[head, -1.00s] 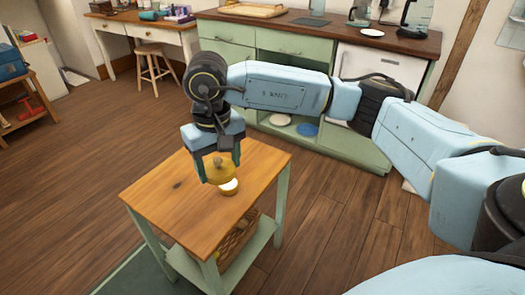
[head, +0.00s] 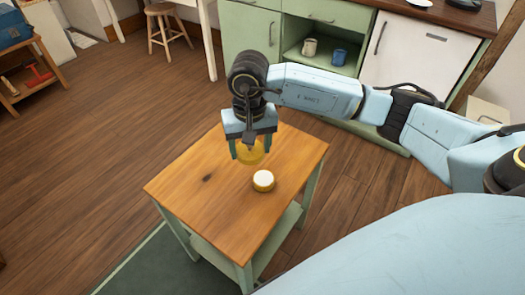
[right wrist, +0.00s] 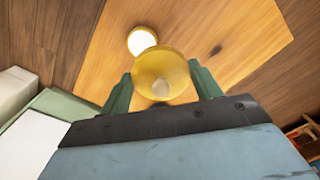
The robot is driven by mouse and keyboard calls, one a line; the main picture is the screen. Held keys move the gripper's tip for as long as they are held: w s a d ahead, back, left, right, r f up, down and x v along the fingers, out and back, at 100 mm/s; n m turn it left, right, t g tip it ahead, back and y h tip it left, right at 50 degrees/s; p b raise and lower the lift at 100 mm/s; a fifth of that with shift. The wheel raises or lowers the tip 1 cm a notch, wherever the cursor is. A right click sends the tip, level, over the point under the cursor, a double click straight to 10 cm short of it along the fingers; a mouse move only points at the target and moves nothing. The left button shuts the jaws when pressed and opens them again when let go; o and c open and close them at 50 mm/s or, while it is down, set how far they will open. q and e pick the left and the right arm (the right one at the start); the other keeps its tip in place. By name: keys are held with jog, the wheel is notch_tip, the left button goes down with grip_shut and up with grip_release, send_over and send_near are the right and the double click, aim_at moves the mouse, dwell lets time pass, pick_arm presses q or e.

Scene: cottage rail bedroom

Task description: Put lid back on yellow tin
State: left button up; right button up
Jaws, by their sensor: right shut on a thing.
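The yellow tin (head: 263,183) stands upright on the small wooden-topped table, its top pale and uncovered. It also shows in the right wrist view (right wrist: 141,40), just beyond the lid. My right gripper (head: 250,148) is shut on the round yellow lid (head: 250,155), which sits between its two green fingers. The lid (right wrist: 161,70) shows whole between the fingertips in the right wrist view, with a small knob on the gripper side. In the head view the lid is behind and slightly left of the tin, apart from it in the picture. Its exact height is hard to tell. My left gripper is not in view.
The table top (head: 195,190) is otherwise bare, with a dark knot at left. Behind it stand green cabinets (head: 248,45) with a grey mug (head: 309,47) and a blue mug (head: 340,56) on an open shelf. A stool (head: 165,25) stands at the back left.

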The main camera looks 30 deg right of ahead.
aim_at(264, 179)
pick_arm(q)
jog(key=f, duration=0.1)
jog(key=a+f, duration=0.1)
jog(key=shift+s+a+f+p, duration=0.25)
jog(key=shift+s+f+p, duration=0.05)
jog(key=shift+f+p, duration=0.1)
pick_arm(e)
jog(key=f, duration=0.1)
jog(key=s+d+f+m, duration=0.2)
jog(key=f, duration=0.1)
jog(key=shift+d, duration=0.25)
jog(key=shift+f+b, duration=0.35)
jog(key=shift+b, duration=0.2)
jog(key=shift+f+b, duration=0.8)
jog(key=shift+f, duration=0.05)
jog(key=shift+f+b, duration=0.8)
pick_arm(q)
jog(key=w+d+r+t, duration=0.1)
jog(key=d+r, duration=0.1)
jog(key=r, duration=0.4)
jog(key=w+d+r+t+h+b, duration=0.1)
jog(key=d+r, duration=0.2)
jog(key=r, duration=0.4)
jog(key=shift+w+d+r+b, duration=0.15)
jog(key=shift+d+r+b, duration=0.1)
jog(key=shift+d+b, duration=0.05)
pick_arm(e)
jog(key=shift+f, duration=0.85)
